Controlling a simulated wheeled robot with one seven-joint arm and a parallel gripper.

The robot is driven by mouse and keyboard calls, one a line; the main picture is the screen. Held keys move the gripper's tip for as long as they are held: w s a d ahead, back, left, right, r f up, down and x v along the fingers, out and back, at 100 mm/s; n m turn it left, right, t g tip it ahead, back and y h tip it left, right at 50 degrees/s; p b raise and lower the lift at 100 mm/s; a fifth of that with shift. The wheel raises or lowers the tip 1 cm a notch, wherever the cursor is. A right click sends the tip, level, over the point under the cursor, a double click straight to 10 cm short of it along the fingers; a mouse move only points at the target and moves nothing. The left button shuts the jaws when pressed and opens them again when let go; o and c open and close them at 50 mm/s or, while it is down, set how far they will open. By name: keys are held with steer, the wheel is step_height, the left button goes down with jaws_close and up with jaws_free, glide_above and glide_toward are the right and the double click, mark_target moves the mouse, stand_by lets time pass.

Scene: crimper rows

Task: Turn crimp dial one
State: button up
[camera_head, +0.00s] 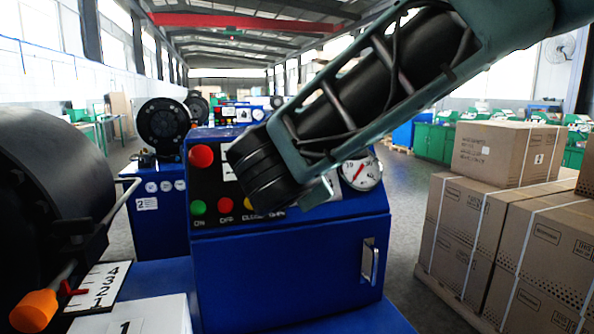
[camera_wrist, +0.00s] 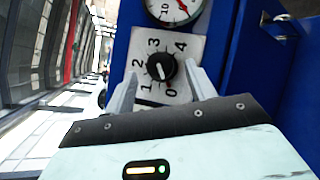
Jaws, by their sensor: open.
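The crimp dial (camera_wrist: 161,67) is a black round knob on a white plate (camera_wrist: 180,45) marked 0 to 4, seen in the wrist view. Its white pointer line is visible on the knob; the exact setting is hard to read. My gripper (camera_wrist: 160,84) is open, with one pale finger to the left of the knob and one to the right. The fingers appear apart from the knob. In the head view my arm hides the dial, and my gripper (camera_head: 322,190) is only partly seen in front of the blue crimper panel (camera_head: 290,270).
A pressure gauge (camera_head: 361,172) sits beside my gripper. A red button (camera_head: 201,156), a green button (camera_head: 198,207) and other buttons are on the panel. A door handle (camera_head: 370,262) sticks out below. Stacked cartons (camera_head: 500,210) stand at right. Another crimper (camera_head: 160,190) stands behind.

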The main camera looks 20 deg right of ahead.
steer(key=b+v, duration=0.1)
steer(key=v, duration=1.4)
steer(key=shift+s, duration=0.2)
steer(key=shift+a, duration=0.1)
steer(key=s+d+f+m+g+y+p, duration=0.1)
steer(key=s+f+m+g+y, duration=0.3)
steer(key=f, duration=0.8)
steer(key=s+d+f+m+g+y+p, duration=0.1)
steer(key=s+d+f+m+g+y, duration=0.1)
steer(key=s+f+m+g+y, duration=0.2)
steer(key=s+f+m+g, duration=0.3)
steer(key=s+f+g, duration=0.1)
steer(key=s+f, duration=0.2)
steer(key=shift+d+f+g, duration=0.2)
steer(key=shift+f+g, duration=0.1)
steer(key=shift+f, duration=0.55)
